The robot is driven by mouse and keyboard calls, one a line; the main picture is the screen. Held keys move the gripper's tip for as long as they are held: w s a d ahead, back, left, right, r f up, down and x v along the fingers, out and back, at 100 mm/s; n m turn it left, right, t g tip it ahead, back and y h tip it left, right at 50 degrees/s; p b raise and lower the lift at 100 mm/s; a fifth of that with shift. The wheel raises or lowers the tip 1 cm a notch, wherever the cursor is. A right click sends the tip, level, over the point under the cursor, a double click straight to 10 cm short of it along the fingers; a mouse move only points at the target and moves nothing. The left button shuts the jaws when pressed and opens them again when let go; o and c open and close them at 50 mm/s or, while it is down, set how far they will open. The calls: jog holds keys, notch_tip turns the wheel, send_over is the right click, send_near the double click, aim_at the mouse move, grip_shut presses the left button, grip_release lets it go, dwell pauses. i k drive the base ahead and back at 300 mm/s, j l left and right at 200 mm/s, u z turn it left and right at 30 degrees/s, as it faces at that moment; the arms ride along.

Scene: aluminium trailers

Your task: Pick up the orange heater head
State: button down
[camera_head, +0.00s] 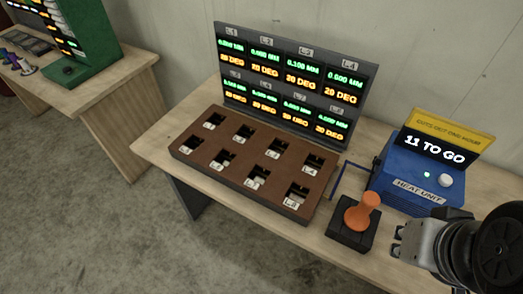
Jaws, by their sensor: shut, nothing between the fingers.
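The orange heater head (361,212) stands upright, slightly tilted, on a small dark square base (350,237) near the table's front edge. My gripper (398,241) is at the lower right, just right of the heater head and apart from it. Its fingers are shut and empty, pointing left toward the heater head. The blue heat unit (405,180) stands behind the heater head and my gripper. A dark blue cable or bar (347,176) runs between the heat unit and the area beside the base.
A brown block (240,172) with several labelled slots lies left of the heater head. A display panel (287,85) stands behind it. A yellow sign (449,132) rises above the heat unit. Another table (108,83) with a green box (90,50) is at the left.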

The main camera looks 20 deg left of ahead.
aim_at(357, 219)
jog(key=k+j, duration=0.1)
jog(key=j, duration=0.35)
jog(key=j+u, duration=0.1)
jog(key=j, duration=0.35)
jog(key=k+j, duration=0.15)
jog(key=j, duration=0.35)
